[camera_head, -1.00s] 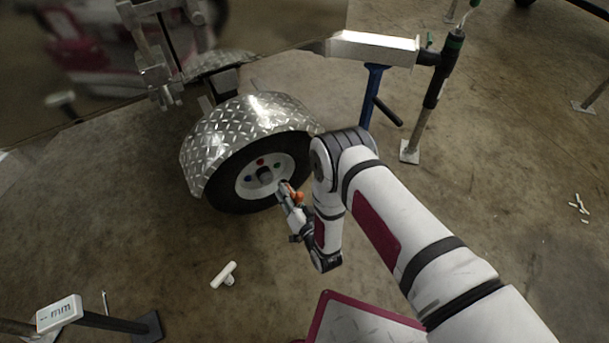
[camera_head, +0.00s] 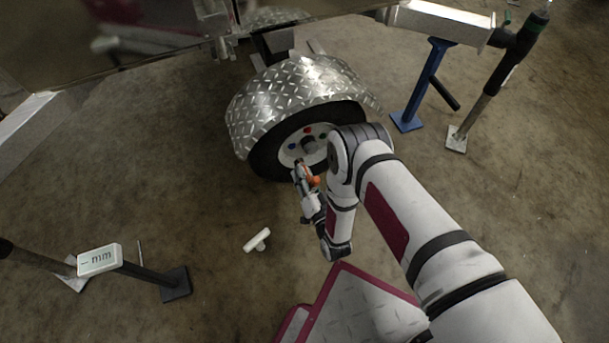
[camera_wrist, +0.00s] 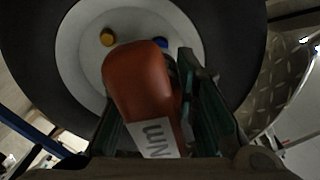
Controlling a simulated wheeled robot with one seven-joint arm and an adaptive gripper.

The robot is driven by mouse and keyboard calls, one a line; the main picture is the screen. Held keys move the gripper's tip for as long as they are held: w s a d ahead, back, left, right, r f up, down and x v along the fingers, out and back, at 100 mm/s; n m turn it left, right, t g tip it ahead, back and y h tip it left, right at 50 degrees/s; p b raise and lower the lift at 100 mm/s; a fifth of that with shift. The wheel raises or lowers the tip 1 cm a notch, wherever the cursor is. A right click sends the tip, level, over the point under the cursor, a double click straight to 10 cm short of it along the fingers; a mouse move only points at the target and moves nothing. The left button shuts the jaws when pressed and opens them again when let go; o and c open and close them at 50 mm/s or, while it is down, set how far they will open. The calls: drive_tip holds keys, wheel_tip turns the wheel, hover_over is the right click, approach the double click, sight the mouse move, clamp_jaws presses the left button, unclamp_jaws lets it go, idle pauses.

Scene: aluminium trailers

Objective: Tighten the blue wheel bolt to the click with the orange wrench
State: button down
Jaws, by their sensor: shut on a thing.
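The wheel (camera_head: 265,165) sits under a diamond-plate fender, with coloured bolts around a dark hub on its white rim. The blue bolt (camera_head: 292,147) is on the left of the rim in the head view. In the wrist view the blue bolt (camera_wrist: 160,42) shows only partly, just past the wrench's far end. My gripper (camera_head: 302,178) is shut on the orange wrench (camera_wrist: 140,85), in front of the wheel's lower edge. The wrench also shows as a small orange patch in the head view (camera_head: 314,181). Whether it touches the bolt cannot be told.
A yellow bolt (camera_wrist: 107,37) and a red bolt (camera_head: 307,130) are on the same rim. A white T-shaped piece (camera_head: 257,240) lies on the floor. A stand with an "mm" block (camera_head: 100,258) is at lower left; a blue support (camera_head: 420,90) stands right of the wheel.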

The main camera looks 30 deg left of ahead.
sight(297, 159)
drive_tip(key=shift+b+x, duration=1.25)
drive_tip(key=shift+x, duration=1.85)
drive_tip(key=m, duration=0.4)
drive_tip(key=shift+w+d, duration=0.1)
drive_tip(key=shift+w, duration=0.05)
drive_tip(key=m, duration=0.8)
drive_tip(key=shift+r, duration=0.1)
drive_tip(key=m, duration=0.3)
drive_tip(key=shift+r, duration=0.1)
drive_tip(key=n, duration=1)
drive_tip(key=shift+a, duration=0.25)
drive_tip(key=n, duration=0.5)
